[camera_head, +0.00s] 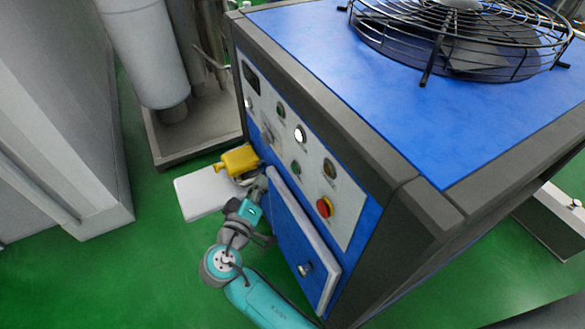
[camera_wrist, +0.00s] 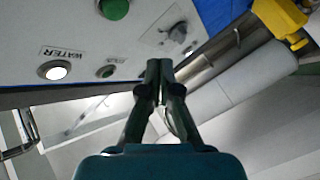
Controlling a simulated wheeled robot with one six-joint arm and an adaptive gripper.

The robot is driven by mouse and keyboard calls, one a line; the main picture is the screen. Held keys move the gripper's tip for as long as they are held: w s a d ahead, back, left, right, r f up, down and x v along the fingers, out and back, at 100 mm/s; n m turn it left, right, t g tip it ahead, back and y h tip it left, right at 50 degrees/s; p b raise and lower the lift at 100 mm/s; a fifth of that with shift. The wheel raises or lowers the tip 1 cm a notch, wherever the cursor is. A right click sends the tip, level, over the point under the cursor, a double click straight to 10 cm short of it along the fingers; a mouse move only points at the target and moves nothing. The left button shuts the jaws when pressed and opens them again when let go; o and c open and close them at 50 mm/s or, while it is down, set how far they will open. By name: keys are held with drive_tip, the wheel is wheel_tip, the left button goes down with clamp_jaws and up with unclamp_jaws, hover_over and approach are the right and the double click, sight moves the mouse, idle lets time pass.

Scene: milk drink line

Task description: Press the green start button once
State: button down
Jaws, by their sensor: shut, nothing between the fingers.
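The white control panel (camera_head: 290,150) is on the side of a blue and dark grey machine in the head view. A green button (camera_head: 281,110) sits in its upper part and another dark green one (camera_head: 296,167) lower down. In the wrist view, a large green button (camera_wrist: 114,8) is at the top edge, partly cut off, and a smaller green one (camera_wrist: 106,72) is below it. I cannot read a start label. My gripper (camera_wrist: 158,66) is shut and empty, its fingertips below the panel's knob and apart from the large green button. In the head view it is low beside the panel.
The panel also carries a red button (camera_head: 324,207), a lit white lamp (camera_head: 300,134) and a black knob (camera_wrist: 178,32). A yellow part (camera_head: 239,160) is beside the machine. A blue door (camera_head: 301,240) with a knob is below the panel. Green floor is clear at the lower left.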

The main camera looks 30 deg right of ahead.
drive_tip(key=d, duration=0.6)
drive_tip(key=shift+d, duration=0.15)
idle(1.4)
drive_tip(key=shift+d, duration=0.25)
drive_tip(key=shift+d, duration=0.45)
idle(1.0)
drive_tip(key=shift+a, duration=0.85)
drive_tip(key=a, duration=0.5)
